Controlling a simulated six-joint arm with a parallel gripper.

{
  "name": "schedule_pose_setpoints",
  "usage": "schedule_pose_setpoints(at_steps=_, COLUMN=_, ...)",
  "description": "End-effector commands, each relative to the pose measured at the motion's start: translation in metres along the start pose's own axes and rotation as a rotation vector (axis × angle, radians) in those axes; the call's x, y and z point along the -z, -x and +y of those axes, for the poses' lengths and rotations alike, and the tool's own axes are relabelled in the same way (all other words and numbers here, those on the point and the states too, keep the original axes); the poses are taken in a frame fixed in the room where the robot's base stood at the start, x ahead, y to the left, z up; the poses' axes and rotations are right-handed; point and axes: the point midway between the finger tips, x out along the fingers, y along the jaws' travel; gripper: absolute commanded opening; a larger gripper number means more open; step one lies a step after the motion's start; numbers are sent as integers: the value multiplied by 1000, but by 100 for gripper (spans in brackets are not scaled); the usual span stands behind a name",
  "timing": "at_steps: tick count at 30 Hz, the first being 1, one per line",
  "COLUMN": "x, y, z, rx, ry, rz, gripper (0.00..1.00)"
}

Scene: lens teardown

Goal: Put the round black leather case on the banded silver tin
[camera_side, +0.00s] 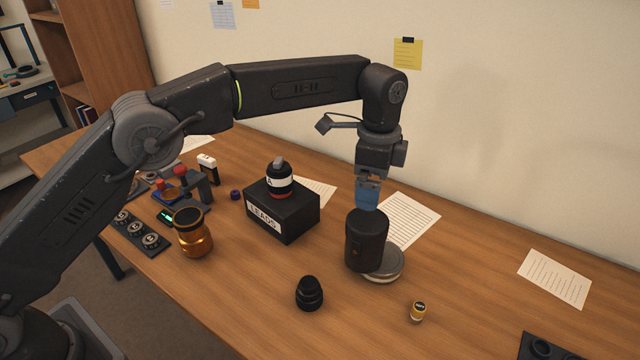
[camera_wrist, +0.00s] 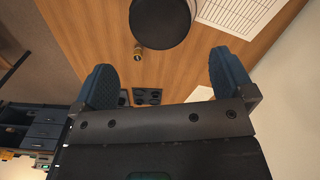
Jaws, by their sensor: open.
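The round black leather case (camera_side: 366,243) stands upright in the side view, below my gripper (camera_side: 367,205). The banded silver tin (camera_side: 389,267) is a low pale disc partly hidden behind and under the case. The case overlaps the tin's left part and extends past it on the left; I cannot tell whether it rests fully on the tin. My blue fingers are just above the case's top. In the wrist view my gripper (camera_wrist: 165,68) is open, with nothing between its fingers.
A black lens (camera_side: 309,293) and a small yellow container (camera_side: 417,311) stand in front. A black box labelled LEADS (camera_side: 295,220) carries a dark bottle (camera_side: 279,182). An amber jar (camera_side: 193,237) stands left. Papers (camera_side: 407,218) lie behind the case. The table to the right is mostly clear.

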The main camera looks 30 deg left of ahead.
Motion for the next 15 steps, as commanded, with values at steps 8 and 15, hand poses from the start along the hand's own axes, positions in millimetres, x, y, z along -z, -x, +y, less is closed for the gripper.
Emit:
schedule_pose_setpoints(at_steps=8, x=-4, y=7, z=0, rx=6, ry=16, rz=5, gripper=100)
schedule_pose_setpoints(at_steps=15, x=-59, y=70, z=13, rx=69, ry=225, rz=58, gripper=100)
